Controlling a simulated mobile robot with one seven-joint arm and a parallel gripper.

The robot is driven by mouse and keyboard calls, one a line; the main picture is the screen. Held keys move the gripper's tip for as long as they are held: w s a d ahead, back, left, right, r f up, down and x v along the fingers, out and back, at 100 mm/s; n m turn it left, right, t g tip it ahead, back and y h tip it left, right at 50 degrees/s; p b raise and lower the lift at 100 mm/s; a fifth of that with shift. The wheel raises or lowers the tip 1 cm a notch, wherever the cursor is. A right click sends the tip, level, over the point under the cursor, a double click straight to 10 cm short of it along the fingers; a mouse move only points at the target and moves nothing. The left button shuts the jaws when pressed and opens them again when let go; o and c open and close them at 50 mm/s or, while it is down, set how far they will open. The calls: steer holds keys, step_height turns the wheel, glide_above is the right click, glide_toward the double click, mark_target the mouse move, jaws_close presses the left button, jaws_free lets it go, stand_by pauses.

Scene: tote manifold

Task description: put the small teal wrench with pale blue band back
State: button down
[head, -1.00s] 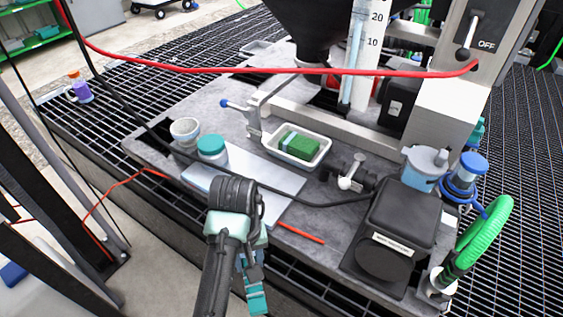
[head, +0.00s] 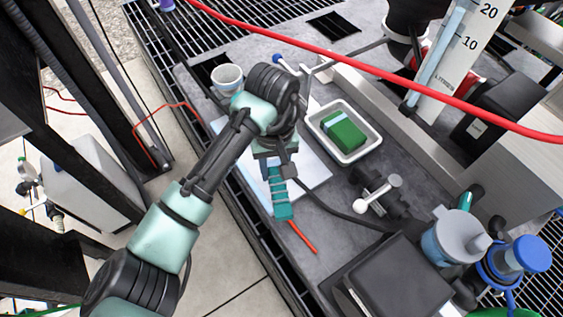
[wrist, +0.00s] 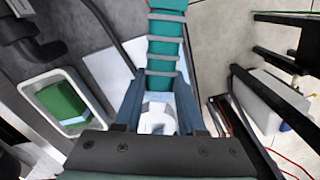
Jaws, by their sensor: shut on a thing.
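The small teal wrench (head: 281,200) is in my gripper (head: 275,172), above the pale plate near the bench's front edge. In the wrist view, the wrench's ribbed teal handle (wrist: 164,48) points away from my gripper (wrist: 158,88). A pale grey, ring-like end (wrist: 157,122) lies between the two dark blue fingers, with a pale blue part beside it. The fingers are shut on the wrench. It appears clear of the plate, but the exact height cannot be told. No empty place for the wrench can be made out.
The pale plate (head: 315,178) lies under my gripper. A white tray (head: 372,150) with a green block (head: 343,131) is right of it. A grey-white cup (head: 227,78) stands behind my arm. A red hose (head: 380,72) and black cable (head: 335,212) cross the bench.

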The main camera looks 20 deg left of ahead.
mark_target(275, 171)
steer(key=shift+f+b, duration=2.85)
steer(key=shift+b, duration=0.2)
steer(key=shift+f, duration=0.65)
steer(key=shift+c, duration=2.1)
jaws_free()
step_height(275, 171, up, 13)
steer(key=p, duration=0.4)
